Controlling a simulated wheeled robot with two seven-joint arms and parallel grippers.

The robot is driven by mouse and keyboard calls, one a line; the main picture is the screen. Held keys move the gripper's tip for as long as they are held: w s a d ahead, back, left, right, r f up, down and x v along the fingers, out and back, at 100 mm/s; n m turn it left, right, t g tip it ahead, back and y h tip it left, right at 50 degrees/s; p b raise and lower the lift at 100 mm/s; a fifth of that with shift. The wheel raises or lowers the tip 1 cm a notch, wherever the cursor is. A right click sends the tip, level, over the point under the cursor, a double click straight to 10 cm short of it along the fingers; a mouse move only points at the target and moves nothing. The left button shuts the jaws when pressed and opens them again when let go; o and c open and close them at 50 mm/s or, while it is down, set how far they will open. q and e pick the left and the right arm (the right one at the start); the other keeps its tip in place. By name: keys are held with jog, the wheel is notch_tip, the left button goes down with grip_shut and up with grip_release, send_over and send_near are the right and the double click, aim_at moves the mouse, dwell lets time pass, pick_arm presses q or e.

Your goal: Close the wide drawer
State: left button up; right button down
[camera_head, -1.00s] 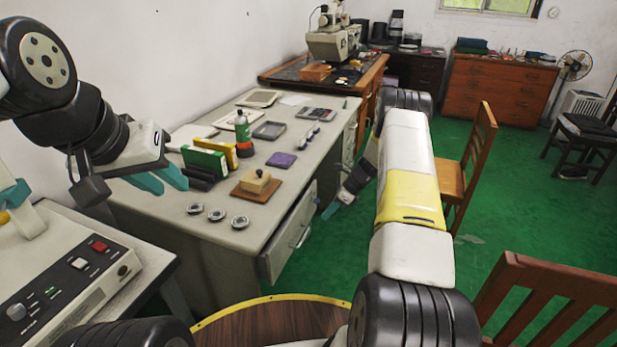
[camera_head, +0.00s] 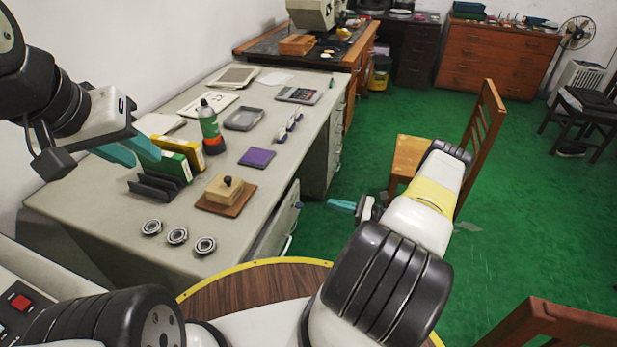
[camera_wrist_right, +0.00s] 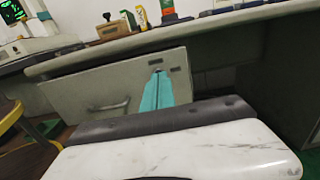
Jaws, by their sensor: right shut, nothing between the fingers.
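The wide drawer (camera_head: 276,228) is in the near end of the grey desk's right side. In the head view its front stands out a little from the desk, so it looks partly open. In the right wrist view the drawer front (camera_wrist_right: 85,95) shows its handle at the left. My right gripper (camera_head: 342,204) is shut and empty, pointing left toward the drawer front with a visible gap. Its teal fingertips (camera_wrist_right: 158,78) overlap the upper right of the drawer front. My left gripper (camera_head: 138,152) hangs over the desk by the green box, its two teal fingers apart.
The desk top (camera_head: 110,200) holds three bearing rings (camera_head: 177,236), a wooden block on a board (camera_head: 224,194), a bottle (camera_head: 209,127) and boxes. A wooden chair (camera_head: 450,150) stands behind my right arm.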

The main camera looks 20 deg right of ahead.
aim_at(293, 194)
jog(key=x, duration=1.2)
jog(key=shift+w+a, duration=0.2)
jog(key=shift+a, duration=0.1)
jog(key=shift+x, duration=2.45)
jog(key=shift+r, duration=0.1)
